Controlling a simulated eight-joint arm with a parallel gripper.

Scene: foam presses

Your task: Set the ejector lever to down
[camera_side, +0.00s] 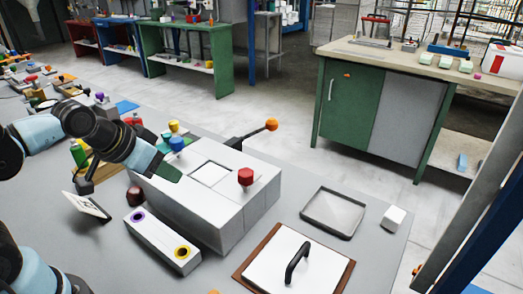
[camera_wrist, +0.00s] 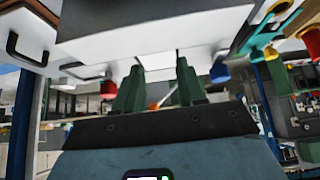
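The white press box (camera_side: 228,210) stands on the grey bench. A dark lever with an orange ball end (camera_side: 272,124), seemingly the ejector lever, sticks out behind it, slanting up to the right in the side view. My gripper (camera_side: 168,172) is by the box's left end, clear of the lever; its fingertips are partly hidden there. In the wrist view my gripper (camera_wrist: 160,66) has two green fingers apart with nothing held. An orange patch (camera_wrist: 154,105), likely the ball, shows beyond, between them.
The box carries a red knob (camera_side: 245,176) and a blue knob (camera_side: 177,145). A white block with purple and yellow rings (camera_side: 163,240) lies in front.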

